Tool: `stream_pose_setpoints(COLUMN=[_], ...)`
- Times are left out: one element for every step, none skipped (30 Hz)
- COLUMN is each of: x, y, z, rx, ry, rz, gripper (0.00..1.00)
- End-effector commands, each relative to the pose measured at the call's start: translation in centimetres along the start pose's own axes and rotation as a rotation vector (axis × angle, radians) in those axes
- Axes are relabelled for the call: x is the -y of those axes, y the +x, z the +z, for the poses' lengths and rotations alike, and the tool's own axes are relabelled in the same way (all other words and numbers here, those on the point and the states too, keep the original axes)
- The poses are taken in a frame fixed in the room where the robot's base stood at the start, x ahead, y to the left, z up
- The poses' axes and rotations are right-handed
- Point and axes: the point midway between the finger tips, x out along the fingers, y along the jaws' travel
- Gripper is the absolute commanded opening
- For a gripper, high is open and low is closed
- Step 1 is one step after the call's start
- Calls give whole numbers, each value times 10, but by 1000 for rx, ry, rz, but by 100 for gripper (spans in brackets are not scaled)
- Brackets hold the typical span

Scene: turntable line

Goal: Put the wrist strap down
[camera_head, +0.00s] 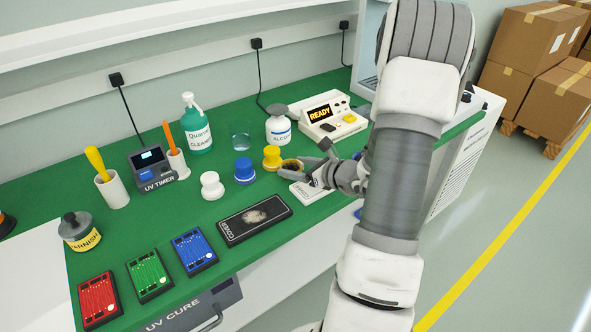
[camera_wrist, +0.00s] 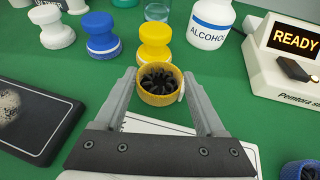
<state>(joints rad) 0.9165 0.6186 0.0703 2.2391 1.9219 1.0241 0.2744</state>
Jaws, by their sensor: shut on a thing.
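The wrist strap appears to be the yellow ribbed ring with a dark inside (camera_wrist: 160,90). It sits between my fingertips in the wrist view, and a small yellow part of it shows in the head view (camera_head: 291,164). My gripper (camera_wrist: 165,103) is shut on it, one finger on each side, over the green worktop (camera_head: 160,225). I cannot tell whether the ring touches anything below. In the head view my gripper (camera_head: 302,172) reaches in from the right, over a white panel (camera_head: 307,193).
A yellow spool-shaped piece (camera_wrist: 155,42) stands just behind the ring, with blue (camera_wrist: 101,35) and white (camera_wrist: 51,28) ones to its left. Behind are the alcohol bottle (camera_head: 278,127) and a READY machine (camera_head: 323,118). A dark cover plate (camera_head: 253,219) lies left.

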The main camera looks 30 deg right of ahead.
Motion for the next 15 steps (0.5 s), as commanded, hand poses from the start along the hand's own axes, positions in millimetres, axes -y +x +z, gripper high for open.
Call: stream_pose_setpoints(x=[0,0,0,0,0,0,0,0,0,0,0,0,0,0,0], y=[2,2,1,1,1,1,1,1,2,2,3,3,2,2,2], z=[-3,-3,-2,-2,-2,-2,-2,-3,-4,-5,-6,-6,-5,-5,-5], rx=[1,1,2,2,2,2,2,2,1,1,1,1,1,1,1], ry=[0,0,-1,-1,-1,-1,-1,-1,-1,-1,-1,-1,-1,-1,-1], rz=[0,-1,-1,-1,-1,-1,0,0,0,0,0,0,0,0,0], gripper=[10,10,10,10,10,10,10,10,10,10,10,74,79,85,92])
